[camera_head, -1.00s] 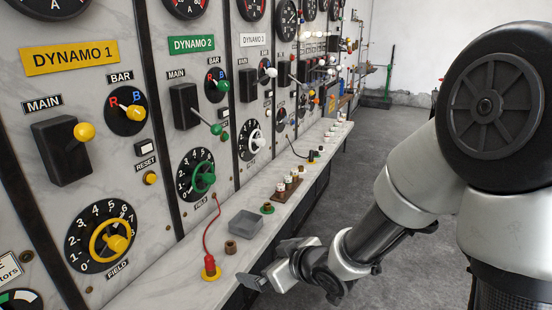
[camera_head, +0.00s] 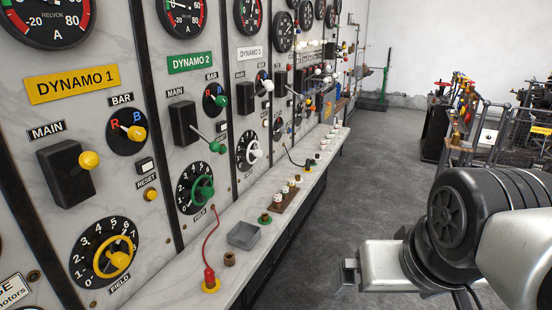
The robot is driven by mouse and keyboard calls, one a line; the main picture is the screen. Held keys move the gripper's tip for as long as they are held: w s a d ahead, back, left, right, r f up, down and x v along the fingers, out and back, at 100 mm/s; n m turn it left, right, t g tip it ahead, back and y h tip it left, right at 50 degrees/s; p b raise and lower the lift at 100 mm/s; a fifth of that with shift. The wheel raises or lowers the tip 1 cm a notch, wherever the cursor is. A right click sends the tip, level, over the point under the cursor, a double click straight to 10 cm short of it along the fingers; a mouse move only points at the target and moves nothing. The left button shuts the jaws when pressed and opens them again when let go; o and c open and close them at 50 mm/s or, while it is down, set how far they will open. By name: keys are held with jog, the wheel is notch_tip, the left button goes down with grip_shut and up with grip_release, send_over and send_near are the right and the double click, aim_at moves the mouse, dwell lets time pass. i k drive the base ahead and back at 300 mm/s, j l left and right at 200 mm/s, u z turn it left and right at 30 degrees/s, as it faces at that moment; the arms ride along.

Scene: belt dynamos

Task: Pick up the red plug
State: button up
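The red plug (camera_head: 209,276) stands upright in a round yellow socket (camera_head: 211,287) on the pale marble ledge (camera_head: 185,270), at the lower middle of the head view. A red cord (camera_head: 207,243) runs from its top up to the panel below the green dial. My gripper (camera_head: 347,276) is to the right of the plug, past the ledge's front edge and apart from it. Its fingers are small and seen from the side, so I cannot tell how far apart they are. I see nothing held in it.
A grey tray (camera_head: 244,236), a brown socket (camera_head: 229,259) and a green socket (camera_head: 264,219) are on the ledge near the plug. The upright panel with the yellow dial (camera_head: 114,258) and levers rises behind. Bare floor (camera_head: 330,215) lies right of the ledge.

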aim_at(209, 278)
jog(key=i+j+u, duration=0.2)
jog(key=j+u, duration=0.2)
jog(key=i+j+u, duration=0.35)
jog(key=k+j, duration=0.1)
jog(key=k, duration=1)
jog(key=i+l+u, duration=0.15)
jog(key=i, duration=0.3)
jog(key=i+l+u, duration=0.15)
jog(key=i+l, duration=0.25)
